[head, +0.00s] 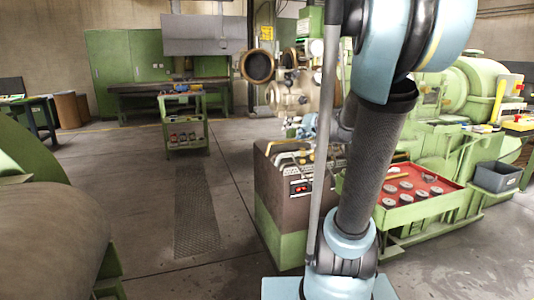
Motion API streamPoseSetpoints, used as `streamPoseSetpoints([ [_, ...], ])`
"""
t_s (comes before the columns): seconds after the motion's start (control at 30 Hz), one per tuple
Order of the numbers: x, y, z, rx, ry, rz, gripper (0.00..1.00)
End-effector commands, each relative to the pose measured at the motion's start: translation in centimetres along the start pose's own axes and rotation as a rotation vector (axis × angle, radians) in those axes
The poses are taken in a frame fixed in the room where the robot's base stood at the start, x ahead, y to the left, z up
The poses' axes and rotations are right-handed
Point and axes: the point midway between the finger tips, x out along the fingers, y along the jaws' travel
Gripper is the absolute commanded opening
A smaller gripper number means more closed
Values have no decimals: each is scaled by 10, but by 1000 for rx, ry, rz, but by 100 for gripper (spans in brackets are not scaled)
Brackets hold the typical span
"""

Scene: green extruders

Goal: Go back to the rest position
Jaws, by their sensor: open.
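My arm rises in the right half of the head view, with a light blue joint at the bottom, a dark textured link and a large light blue joint at the top edge. A thin grey pole stands in front of part of it. I cannot make out my gripper; the arm's far end is hidden or out of the picture.
Right behind my arm stand a brown and green machine cabinet (282,205) and a red-topped tray (435,196) holding several round metal parts. A green cart (187,128) and green cabinets (115,62) stand farther back. The middle floor (140,190) is clear.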

Motion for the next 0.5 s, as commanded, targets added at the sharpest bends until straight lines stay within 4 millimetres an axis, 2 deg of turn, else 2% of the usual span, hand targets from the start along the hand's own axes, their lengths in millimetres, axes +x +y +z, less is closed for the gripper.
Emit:
streamPoseSetpoints([
  [0.03, -7, -6, 23, -13, -56, 11, 58],
  [0.23, -40, -7, 110, -54, -277, 97, 58],
  [0.37, -68, 1, 163, -74, -413, 178, 58],
  [0.5, -102, 18, 216, -92, -547, 287, 58],
])
